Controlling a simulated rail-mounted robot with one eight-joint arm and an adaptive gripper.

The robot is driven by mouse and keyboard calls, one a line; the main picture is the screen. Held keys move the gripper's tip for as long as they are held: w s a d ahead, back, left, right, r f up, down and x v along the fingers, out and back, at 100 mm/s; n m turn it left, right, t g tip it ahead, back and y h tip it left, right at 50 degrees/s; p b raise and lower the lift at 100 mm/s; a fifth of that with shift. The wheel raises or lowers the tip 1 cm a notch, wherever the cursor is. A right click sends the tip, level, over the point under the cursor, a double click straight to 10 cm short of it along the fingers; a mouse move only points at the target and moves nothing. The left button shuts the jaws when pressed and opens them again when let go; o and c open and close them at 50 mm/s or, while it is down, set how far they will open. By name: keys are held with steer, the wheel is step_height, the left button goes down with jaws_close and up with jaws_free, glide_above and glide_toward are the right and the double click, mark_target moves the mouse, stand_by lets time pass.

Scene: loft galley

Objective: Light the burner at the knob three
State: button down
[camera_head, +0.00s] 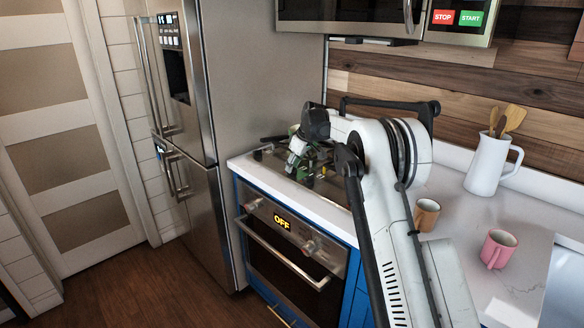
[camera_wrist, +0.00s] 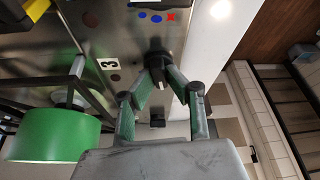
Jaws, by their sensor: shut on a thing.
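My gripper (camera_wrist: 160,78) is shut on a black knob (camera_wrist: 158,55) on the steel cooktop (camera_wrist: 125,35), with a finger on each side. A white label with the number 3 (camera_wrist: 108,64) is beside this knob. The fingers cover part of the knob, and I cannot tell how far it is turned. In the head view my gripper (camera_head: 298,160) is low over the front left of the cooktop (camera_head: 333,188), and my arm hides much of the cooktop. No flame is visible.
A green cylindrical object (camera_wrist: 55,138) is close to my gripper, by the dark grate bars. The oven (camera_head: 290,245) below reads OFF. A fridge (camera_head: 205,120) stands at the left. An orange mug (camera_head: 427,214), pink mug (camera_head: 498,249) and white utensil jug (camera_head: 487,165) stand right of my arm.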

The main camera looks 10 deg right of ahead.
steer(key=shift+n+g, duration=0.3)
steer(key=shift+n, duration=0.3)
steer(key=c, duration=1.7)
jaws_free()
steer(key=v, duration=1.2)
steer(key=shift+d, duration=0.15)
